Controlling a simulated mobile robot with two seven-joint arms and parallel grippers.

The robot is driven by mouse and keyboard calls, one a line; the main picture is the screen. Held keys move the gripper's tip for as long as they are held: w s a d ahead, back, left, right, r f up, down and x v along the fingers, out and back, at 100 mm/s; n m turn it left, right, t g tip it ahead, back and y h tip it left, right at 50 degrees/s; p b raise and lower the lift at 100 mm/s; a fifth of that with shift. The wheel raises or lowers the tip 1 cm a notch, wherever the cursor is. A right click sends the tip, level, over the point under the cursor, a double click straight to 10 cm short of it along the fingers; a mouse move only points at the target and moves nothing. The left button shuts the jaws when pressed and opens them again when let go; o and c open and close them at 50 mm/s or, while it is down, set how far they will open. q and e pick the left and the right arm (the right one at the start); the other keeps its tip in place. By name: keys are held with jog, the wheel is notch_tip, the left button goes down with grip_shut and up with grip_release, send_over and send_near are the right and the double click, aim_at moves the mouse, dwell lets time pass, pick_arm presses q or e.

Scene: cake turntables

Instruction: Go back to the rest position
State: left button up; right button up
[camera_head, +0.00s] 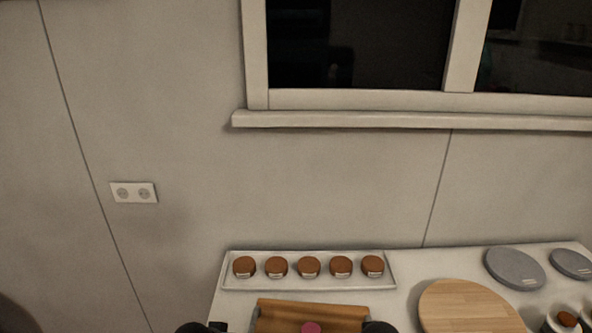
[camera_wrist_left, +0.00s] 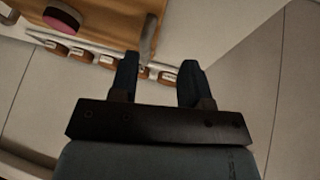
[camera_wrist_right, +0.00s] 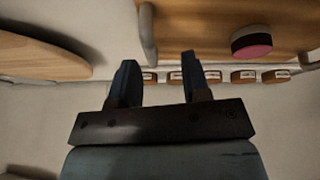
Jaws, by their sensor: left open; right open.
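My left gripper (camera_wrist_left: 158,75) is open, with nothing between its fingers that I can see it grip. My right gripper (camera_wrist_right: 159,73) is also open and looks empty. In the head view only dark tops of the two show at the bottom edge, on either side of a wooden tray (camera_head: 280,308). A tray handle (camera_wrist_left: 149,38) shows just beyond the left fingertips; the other handle (camera_wrist_right: 147,35) shows beyond the right fingertips. Whether the fingers touch the handles I cannot tell. A pink-and-brown round cake (camera_head: 311,328) sits on the wooden tray.
A white tray (camera_head: 225,283) with several brown labelled jars stands behind the wooden tray. To the right are a round wooden board (camera_head: 465,308), two grey discs (camera_head: 515,268) and small white cups (camera_head: 563,320). The wall and window rise behind the counter (camera_head: 405,270).

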pick_arm(q)
jog(key=s+a+f+m+t+p, duration=0.1)
jog(key=s+a+t, duration=0.1)
jog(key=s, duration=0.9)
jog(key=s+a+f+m+t+p, duration=0.1)
jog(key=s+a+t+p, duration=0.1)
jog(key=s, duration=0.9)
jog(key=shift+f+t, duration=0.25)
jog(key=shift+t, duration=0.45)
pick_arm(e)
jog(key=s+d+f+n+t+y, duration=0.1)
jog(key=s+t+y, duration=0.1)
jog(key=s, duration=0.9)
jog(key=s+d+f+n+t+y, duration=0.1)
jog(key=s+t+y, duration=0.1)
jog(key=s, duration=0.9)
jog(key=shift+d+t, duration=0.25)
jog(key=shift+t, duration=0.45)
